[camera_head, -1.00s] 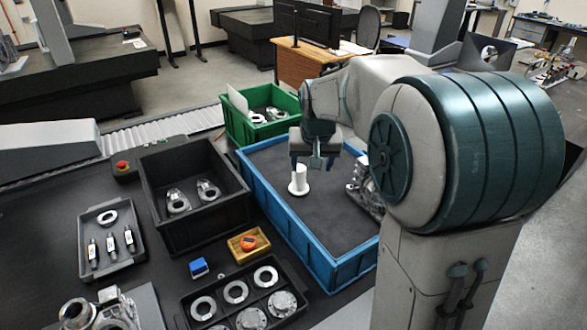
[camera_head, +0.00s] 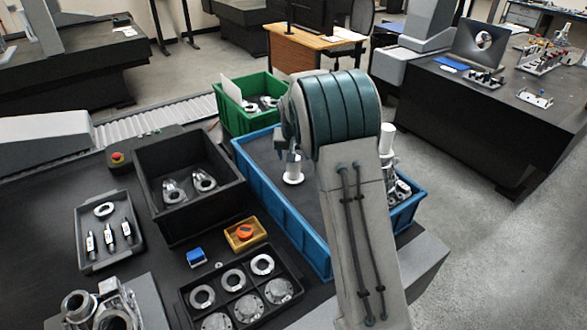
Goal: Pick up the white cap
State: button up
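The white cap (camera_head: 293,172), a short upright white post on a round flange, stands on the floor of the blue crate (camera_head: 268,207). My gripper (camera_head: 287,154) is just above and beside the cap's top, mostly hidden behind my own arm. Only a small grey-green piece of it shows. I cannot tell whether it touches the cap or whether its fingers are open. A second white upright cylinder (camera_head: 387,139) shows to the right of my arm, above metal parts (camera_head: 397,187) at the crate's right side.
The black bin (camera_head: 155,215) with metal parts stands left of the blue crate. The green crate (camera_head: 232,121) stands behind it. A yellow tray (camera_head: 233,247) with an orange item, a blue block (camera_head: 196,257) and a ring tray (camera_head: 239,311) lie in front. My arm covers the crate's middle right.

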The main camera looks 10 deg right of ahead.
aim_at(294, 169)
jog(key=shift+p+x, duration=0.8)
jog(key=shift+x, duration=1.95)
jog(key=shift+s+a, duration=0.1)
jog(key=c, duration=1.1)
